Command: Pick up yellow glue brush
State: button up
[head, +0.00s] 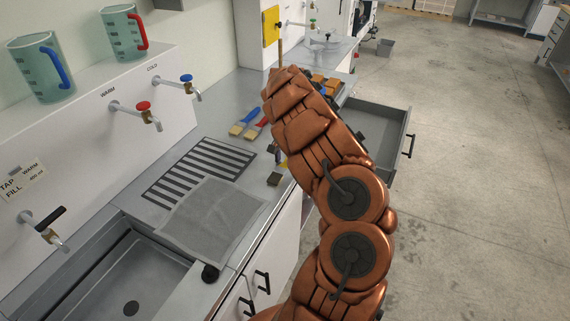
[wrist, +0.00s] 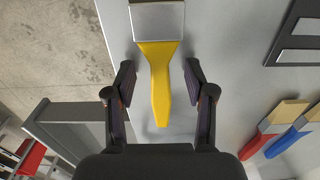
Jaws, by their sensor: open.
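The yellow glue brush (wrist: 160,82) lies on the grey counter in the wrist view, its metal ferrule (wrist: 158,20) at the top edge and its bristles out of frame. My gripper (wrist: 160,80) is open, with one finger on each side of the yellow handle and a gap on both sides. I cannot tell how far above the counter the fingers are. In the head view my arm hides most of the brush and the gripper; a small bit of yellow (head: 281,162) shows beside the arm.
A blue brush (head: 245,122) and a red brush (head: 257,128) lie near the slotted drain (head: 200,170). An open drawer (head: 385,140) juts out beside the counter. A grey mesh sheet (head: 212,215) lies by the sink (head: 130,290). The counter's edge is close to the yellow brush.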

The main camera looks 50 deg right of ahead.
grip_shut()
dwell(0.3)
jog(key=shift+r, duration=0.15)
